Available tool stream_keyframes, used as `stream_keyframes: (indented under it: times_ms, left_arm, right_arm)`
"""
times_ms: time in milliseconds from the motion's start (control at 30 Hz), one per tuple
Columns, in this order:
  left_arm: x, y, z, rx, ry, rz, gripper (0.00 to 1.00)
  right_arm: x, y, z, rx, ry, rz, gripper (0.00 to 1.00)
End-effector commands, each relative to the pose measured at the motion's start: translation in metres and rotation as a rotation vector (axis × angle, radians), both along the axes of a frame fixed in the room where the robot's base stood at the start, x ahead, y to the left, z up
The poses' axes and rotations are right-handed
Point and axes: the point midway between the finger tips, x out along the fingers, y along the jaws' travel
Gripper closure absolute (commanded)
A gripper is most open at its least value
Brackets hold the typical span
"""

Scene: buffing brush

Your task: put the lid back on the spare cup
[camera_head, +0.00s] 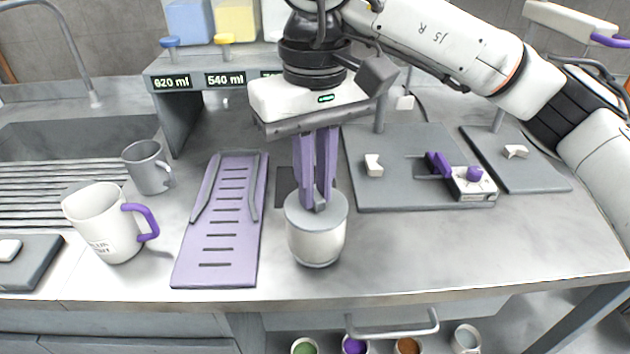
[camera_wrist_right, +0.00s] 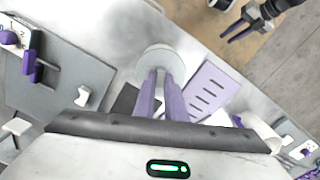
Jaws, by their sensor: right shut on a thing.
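The spare cup (camera_head: 316,247) is a white, rounded cup standing upright on the counter in the middle of the head view. A grey round lid (camera_head: 298,211) with a small grey knob is at the cup's mouth. It looks level and lined up with the rim; I cannot tell whether a thin gap is left. My right gripper (camera_head: 320,200) points down from above, its purple fingers shut on the lid's knob. The lid also shows in the right wrist view (camera_wrist_right: 163,60), hiding most of the cup. My left gripper (camera_wrist_right: 236,32) is open and empty, away from the cup.
A purple slotted rack (camera_head: 222,230) lies left of the cup. A white mug (camera_head: 98,225) and a grey mug (camera_head: 147,167) stand farther left by the sink. A grey board (camera_head: 400,190) is at the right.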

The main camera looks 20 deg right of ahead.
Motion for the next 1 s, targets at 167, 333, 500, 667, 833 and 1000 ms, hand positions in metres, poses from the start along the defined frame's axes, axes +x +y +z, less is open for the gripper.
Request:
stream_keyframes:
  times_ms: [167,333,500,667,833,1000]
  left_arm:
    - [0.0001,0.0004,0.0001,0.001,0.0,0.001,0.71]
    - [0.0001,0.0006,0.0001,0.001,0.0,0.001,0.71]
    - [0.0002,0.0008,0.0001,0.001,0.0,0.001,0.71]
    - [0.0002,0.001,0.0002,0.001,0.0,0.001,0.71]
    - [0.0002,0.001,0.0003,0.001,0.0,0.001,0.71]
    - [0.0003,0.001,0.0011,0.001,-0.001,0.001,0.71]
  right_arm:
    - [0.0001,0.0,0.0004,0.0,0.0,0.0,1.0]
    - [0.0,0.0,0.0003,0.0,0.0,0.0,0.72]
    - [0.0,0.0,0.0003,0.0,0.0,0.0,0.67]
    - [0.0,0.0,0.0002,0.0,0.0,0.0,0.52]
    - [0.0,-0.0001,0.0002,0.0,0.0,0.0,0.49]
    - [0.0,-0.0001,0.0009,0.0,0.0,0.0,0.49]
